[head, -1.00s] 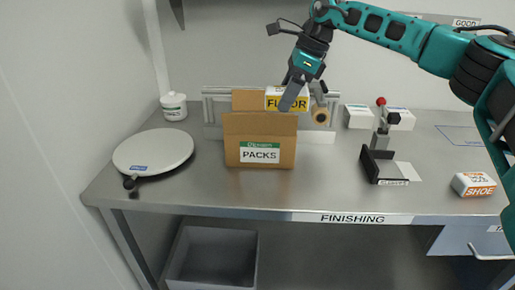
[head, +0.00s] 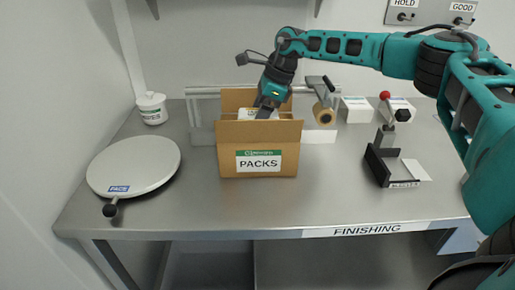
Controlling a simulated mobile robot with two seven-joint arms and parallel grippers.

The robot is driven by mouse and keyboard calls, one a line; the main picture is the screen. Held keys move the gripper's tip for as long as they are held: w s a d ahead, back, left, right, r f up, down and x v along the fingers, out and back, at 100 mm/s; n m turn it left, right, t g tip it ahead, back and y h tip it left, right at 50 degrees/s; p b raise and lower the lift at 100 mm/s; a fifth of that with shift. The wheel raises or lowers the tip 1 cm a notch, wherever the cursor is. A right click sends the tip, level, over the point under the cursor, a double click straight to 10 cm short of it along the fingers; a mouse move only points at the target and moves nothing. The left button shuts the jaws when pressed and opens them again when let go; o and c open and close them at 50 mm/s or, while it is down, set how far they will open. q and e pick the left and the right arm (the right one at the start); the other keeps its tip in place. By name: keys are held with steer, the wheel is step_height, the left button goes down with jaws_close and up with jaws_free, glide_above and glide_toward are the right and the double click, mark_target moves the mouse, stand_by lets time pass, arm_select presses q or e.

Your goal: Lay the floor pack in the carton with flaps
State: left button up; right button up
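The carton (head: 258,163) stands open on the bench in the head view, with its flaps up and a PACKS label on its front. My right gripper (head: 265,107) points down into the carton's mouth from above. The floor pack (head: 247,113), white on top, shows just behind the front flap at the gripper, inside the carton's opening. Its lower part and the fingertips are largely hidden by the front flap and the gripper. Whether the fingers still grip it cannot be seen. My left gripper is not in view.
A black fixture (head: 385,167) and white boxes (head: 356,110) stand further right. The front bench strip is clear.

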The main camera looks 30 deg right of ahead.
step_height(320, 180, down, 6)
steer(key=shift+r, duration=0.1)
steer(key=shift+f, duration=2.2)
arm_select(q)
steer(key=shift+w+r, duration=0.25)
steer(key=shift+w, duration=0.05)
arm_select(e)
steer(key=shift+f, duration=0.15)
steer(key=o, duration=1.1)
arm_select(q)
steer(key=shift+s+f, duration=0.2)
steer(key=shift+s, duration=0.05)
arm_select(e)
steer(key=shift+o, duration=0.2)
